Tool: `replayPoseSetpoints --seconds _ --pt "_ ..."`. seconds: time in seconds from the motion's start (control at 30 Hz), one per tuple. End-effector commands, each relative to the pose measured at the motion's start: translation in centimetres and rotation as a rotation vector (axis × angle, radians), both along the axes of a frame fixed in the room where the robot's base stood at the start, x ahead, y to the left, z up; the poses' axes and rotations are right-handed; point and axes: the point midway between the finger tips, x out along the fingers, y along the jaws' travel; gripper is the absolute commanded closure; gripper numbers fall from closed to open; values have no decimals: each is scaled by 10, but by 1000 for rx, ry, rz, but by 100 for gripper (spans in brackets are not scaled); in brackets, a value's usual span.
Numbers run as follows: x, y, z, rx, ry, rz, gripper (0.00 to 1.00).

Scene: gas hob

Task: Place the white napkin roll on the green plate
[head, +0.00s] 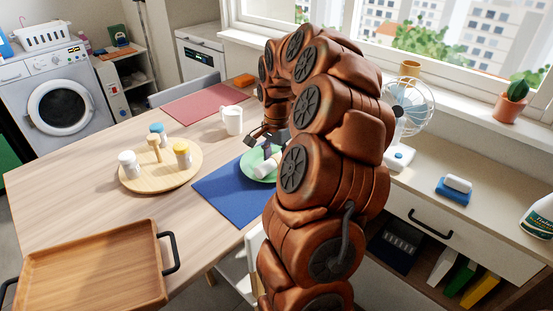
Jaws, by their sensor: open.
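The green plate (249,168) lies on a blue placemat near the table's right edge; its right part is hidden behind my arm. The white napkin roll (264,169) lies tilted across the plate's visible area, partly covered by my arm and gripper. My gripper (267,146) is open, just above the roll and over the far side of the plate. Its fingers are small and partly hidden, so I cannot tell whether one touches the roll.
The blue placemat (222,197) borders the plate. A white mug (232,120) stands behind it. A round wooden board (133,182) with shakers is to the left. A wooden tray (95,275) is at front left. A fan (408,105) stands on the right counter.

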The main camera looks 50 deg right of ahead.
Motion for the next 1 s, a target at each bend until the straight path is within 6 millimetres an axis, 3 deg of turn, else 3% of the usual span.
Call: replayPoseSetpoints --seconds 0.37,0.73,1.0 --pt "1 0 15 -2 -2 1 38" --pt "1 -1 84 -5 -6 -1 38" --pt "0 -1 118 -1 -2 -1 38"
